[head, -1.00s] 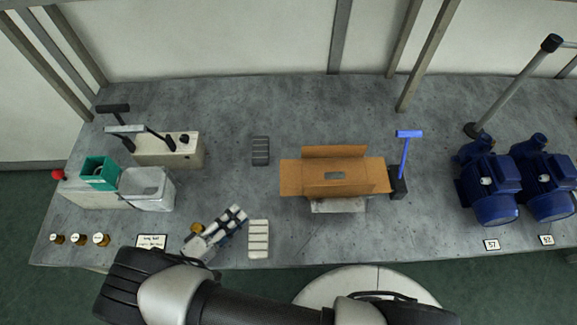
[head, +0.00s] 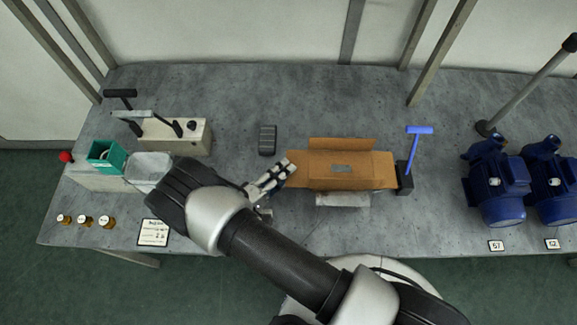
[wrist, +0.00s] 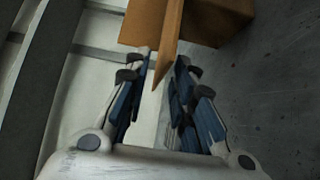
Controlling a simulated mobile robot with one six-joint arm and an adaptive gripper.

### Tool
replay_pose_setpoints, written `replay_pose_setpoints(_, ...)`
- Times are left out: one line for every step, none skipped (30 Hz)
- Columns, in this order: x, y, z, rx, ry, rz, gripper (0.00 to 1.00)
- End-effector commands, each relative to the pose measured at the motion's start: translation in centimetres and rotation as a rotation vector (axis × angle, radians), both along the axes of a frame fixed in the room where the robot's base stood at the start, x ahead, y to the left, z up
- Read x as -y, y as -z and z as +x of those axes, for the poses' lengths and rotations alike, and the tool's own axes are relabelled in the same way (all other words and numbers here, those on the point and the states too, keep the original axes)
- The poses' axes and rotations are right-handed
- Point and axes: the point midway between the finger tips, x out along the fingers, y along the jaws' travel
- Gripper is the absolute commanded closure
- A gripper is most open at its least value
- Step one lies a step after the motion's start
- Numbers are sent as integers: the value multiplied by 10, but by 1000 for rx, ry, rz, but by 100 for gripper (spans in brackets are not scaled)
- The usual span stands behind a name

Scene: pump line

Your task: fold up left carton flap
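The brown carton (head: 347,182) sits right of centre on the bench, its back flap (head: 340,144) standing up and its right flap (head: 385,171) spread outward. Its left flap (head: 296,174) is on the side facing my gripper (head: 272,181). In the wrist view, the carton (wrist: 214,22) is at the top and a flap (wrist: 171,40) shows nearly edge-on. The flap's lower end reaches between the fingertips of my gripper (wrist: 160,68). The fingers are apart; I cannot tell whether either one touches the flap.
A blue T-handle (head: 418,150) stands in a black block close to the carton's right. A dark grey block (head: 267,140) lies behind my gripper. A pale machine (head: 175,135), teal bin (head: 105,155) and clear container are at left; blue motors (head: 497,185) at right.

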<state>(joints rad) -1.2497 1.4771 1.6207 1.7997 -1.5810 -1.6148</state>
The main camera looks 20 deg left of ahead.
Motion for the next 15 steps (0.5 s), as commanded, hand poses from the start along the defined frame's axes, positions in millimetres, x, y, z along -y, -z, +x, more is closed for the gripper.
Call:
replay_pose_setpoints(4, 0, 6, 0, 1, 0, 77)
replay_pose_setpoints(5, 0, 8, 0, 2, 0, 77)
replay_pose_setpoints(7, 0, 11, 0, 2, 0, 77)
replay_pose_setpoints(8, 0, 13, 1, 1, 1, 77)
replay_pose_setpoints(9, 0, 15, 1, 0, 1, 77)
replay_pose_setpoints(9, 0, 16, 1, -1, 1, 77)
replay_pose_setpoints(10, 0, 17, 1, -1, 2, 77)
replay_pose_setpoints(10, 0, 17, 0, -1, 2, 77)
replay_pose_setpoints(10, 0, 18, 0, -1, 2, 77)
replay_pose_setpoints(10, 0, 18, 0, -1, 2, 77)
replay_pose_setpoints(10, 0, 18, 0, -1, 2, 77)
replay_pose_setpoints(10, 0, 18, 0, -1, 2, 77)
replay_pose_setpoints(10, 0, 18, 0, -1, 2, 77)
replay_pose_setpoints(10, 0, 18, 0, -1, 2, 77)
replay_pose_setpoints(10, 0, 18, 0, -1, 2, 77)
